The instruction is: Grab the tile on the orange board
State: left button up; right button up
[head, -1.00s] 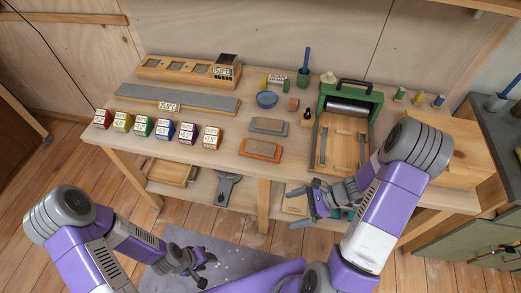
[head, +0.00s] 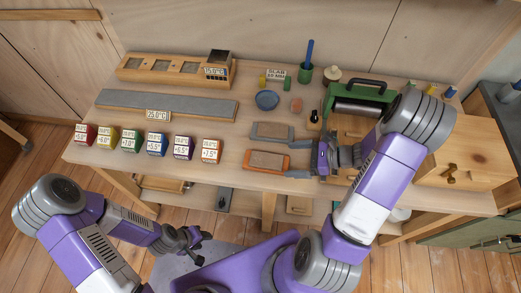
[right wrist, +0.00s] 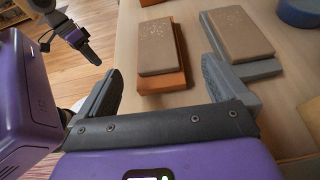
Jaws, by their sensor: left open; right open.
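The orange board (head: 261,172) lies on the workbench with a brown speckled tile (head: 266,160) on top. In the right wrist view, the tile (right wrist: 157,46) covers most of the orange board (right wrist: 165,83). My right gripper (head: 293,158) is open and empty at the board's right end. In its wrist view, one finger is left of the orange board, the other by the grey board (right wrist: 258,70), with the near end of the orange board between them. My left gripper (head: 198,240) is open and empty, low in front of the bench.
The grey board carries a similar tile (right wrist: 236,33) close beside the orange one. A blue bowl (head: 267,100) and a small dark bottle (head: 314,120) stand behind. A green roller press (head: 357,97) is at the right. Several labelled cubes (head: 156,145) line the left front.

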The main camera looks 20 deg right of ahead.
aim_at(276, 161)
jog(key=shift+w+a+f, duration=0.1)
jog(key=shift+a+f, duration=0.2)
jog(key=shift+a, duration=0.45)
jog(key=b+x, duration=0.2)
jog(key=x, duration=0.3)
jog(key=shift+w+d, duration=0.1)
pick_arm(q)
jog(key=shift+s+f, duration=0.2)
jog(key=shift+f, duration=0.25)
jog(key=shift+s+f, duration=0.2)
jog(key=shift+f, duration=0.25)
pick_arm(e)
jog(key=c, duration=1.3)
